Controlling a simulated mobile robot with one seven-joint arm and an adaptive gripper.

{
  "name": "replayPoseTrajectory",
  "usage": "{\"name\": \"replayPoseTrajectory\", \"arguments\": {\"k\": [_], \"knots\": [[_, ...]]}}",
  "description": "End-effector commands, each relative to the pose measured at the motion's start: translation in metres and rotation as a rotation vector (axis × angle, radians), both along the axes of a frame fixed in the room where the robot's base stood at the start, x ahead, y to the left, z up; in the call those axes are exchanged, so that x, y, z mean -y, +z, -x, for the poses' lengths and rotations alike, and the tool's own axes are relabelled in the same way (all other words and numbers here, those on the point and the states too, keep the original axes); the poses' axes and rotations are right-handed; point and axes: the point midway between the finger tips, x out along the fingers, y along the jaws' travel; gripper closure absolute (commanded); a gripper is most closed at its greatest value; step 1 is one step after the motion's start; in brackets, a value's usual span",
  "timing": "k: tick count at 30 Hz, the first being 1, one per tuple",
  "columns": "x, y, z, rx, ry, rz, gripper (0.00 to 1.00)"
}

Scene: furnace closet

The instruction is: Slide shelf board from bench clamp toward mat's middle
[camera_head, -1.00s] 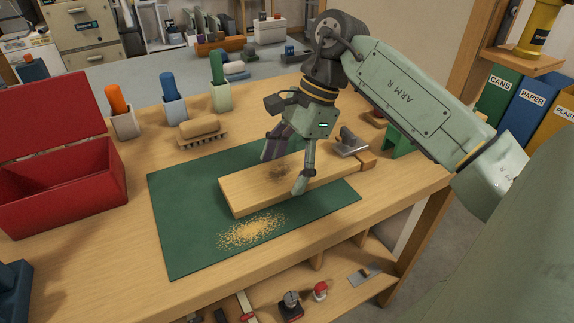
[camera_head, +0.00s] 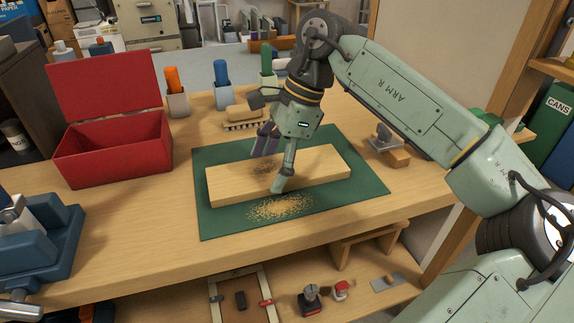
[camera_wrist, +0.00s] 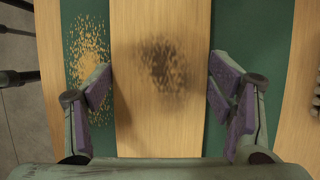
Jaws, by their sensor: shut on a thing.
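The shelf board (camera_head: 232,184) is a long pale plank with a dark smudge on its top. It lies flat on the green mat (camera_head: 365,193), its left end near the mat's left edge and its right end short of the mat's right edge. My gripper (camera_head: 270,170) is shut across the board's width. In the wrist view, the purple-padded fingers of my gripper (camera_wrist: 162,95) sit at the two long edges of the board (camera_wrist: 160,120). A grey metal piece (camera_head: 384,137) and a wooden block (camera_head: 397,158), possibly the bench clamp, stand right of the mat, apart from the board.
Sawdust (camera_head: 280,207) lies on the mat in front of the board. An open red box (camera_head: 115,150) stands at left, a blue vise (camera_head: 35,240) at front left. A brush (camera_head: 243,117) and tool cups (camera_head: 177,102) stand behind the mat.

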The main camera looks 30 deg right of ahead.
Motion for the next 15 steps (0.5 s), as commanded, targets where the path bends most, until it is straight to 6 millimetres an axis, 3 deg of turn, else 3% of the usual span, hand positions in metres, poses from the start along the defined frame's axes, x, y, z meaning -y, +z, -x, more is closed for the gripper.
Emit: {"name": "replayPoseTrajectory", "arguments": {"k": [12,13,15], "knots": [[-0.0051,0.0001,-0.0031,0.001,0.002,-0.001,0.62],[-0.0051,0.0002,-0.0031,0.001,0.002,-0.001,0.24],[-0.005,0.0001,-0.0031,0.001,0.001,-0.001,0.19]]}}
